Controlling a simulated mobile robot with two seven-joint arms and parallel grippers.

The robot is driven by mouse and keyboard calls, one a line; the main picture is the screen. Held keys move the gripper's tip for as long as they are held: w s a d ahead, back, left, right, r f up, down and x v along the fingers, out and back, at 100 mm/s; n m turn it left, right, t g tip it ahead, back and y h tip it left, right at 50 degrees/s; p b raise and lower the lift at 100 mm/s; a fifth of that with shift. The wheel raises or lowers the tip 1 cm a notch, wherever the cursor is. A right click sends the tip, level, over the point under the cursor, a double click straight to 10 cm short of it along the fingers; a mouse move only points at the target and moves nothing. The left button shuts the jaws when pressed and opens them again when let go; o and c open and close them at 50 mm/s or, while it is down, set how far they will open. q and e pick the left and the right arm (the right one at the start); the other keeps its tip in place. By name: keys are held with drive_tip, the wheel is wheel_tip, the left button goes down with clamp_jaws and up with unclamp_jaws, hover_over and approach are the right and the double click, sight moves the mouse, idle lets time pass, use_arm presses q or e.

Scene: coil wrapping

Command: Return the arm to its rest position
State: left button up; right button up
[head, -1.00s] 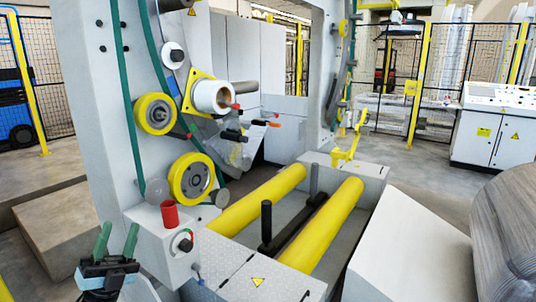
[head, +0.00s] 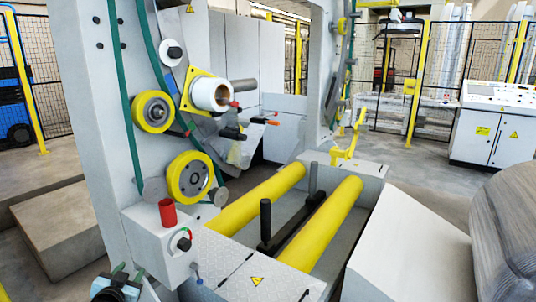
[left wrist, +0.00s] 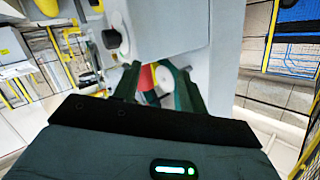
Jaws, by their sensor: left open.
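My left gripper (head: 129,271) is at the lower left edge of the head view, in front of and below the grey box of the wrapping machine (head: 90,130). Its two dark green fingers are apart with nothing between them. In the left wrist view the open fingers (left wrist: 155,80) point toward the machine, and a red part shows between them in the background. A red cylinder (head: 167,212) stands on the grey box, clear of the gripper. My right gripper is not in view.
A white roll (head: 213,95) and yellow wheels (head: 190,177) are on the machine's frame. Yellow rollers (head: 322,225) lie on its base. A large coil (head: 505,235) is at the right edge. A beige block (head: 60,230) stands at the left. A control desk (head: 490,125) is at the back right.

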use_arm(q)
drive_tip(key=s+d+f+g+h, duration=0.1)
drive_tip(key=s+d+f+g, duration=0.1)
drive_tip(key=s+d+f, duration=0.5)
drive_tip(key=s+d+f+g+h, duration=0.1)
drive_tip(key=s+d+f, duration=0.2)
drive_tip(key=s+f, duration=0.75)
drive_tip(key=s+d+f+g, duration=0.1)
drive_tip(key=s+d, duration=0.1)
drive_tip(key=s, duration=0.7)
drive_tip(key=s+d+f+g+h, duration=0.1)
drive_tip(key=s+d, duration=0.2)
drive_tip(key=s, duration=0.7)
drive_tip(key=s+d+f+n+g, duration=0.1)
drive_tip(key=s+d, duration=0.2)
drive_tip(key=s, duration=0.6)
drive_tip(key=shift+s+d+f+g+h, duration=0.15)
drive_tip(key=shift+d+f+g+h, duration=0.15)
drive_tip(key=shift+g, duration=0.1)
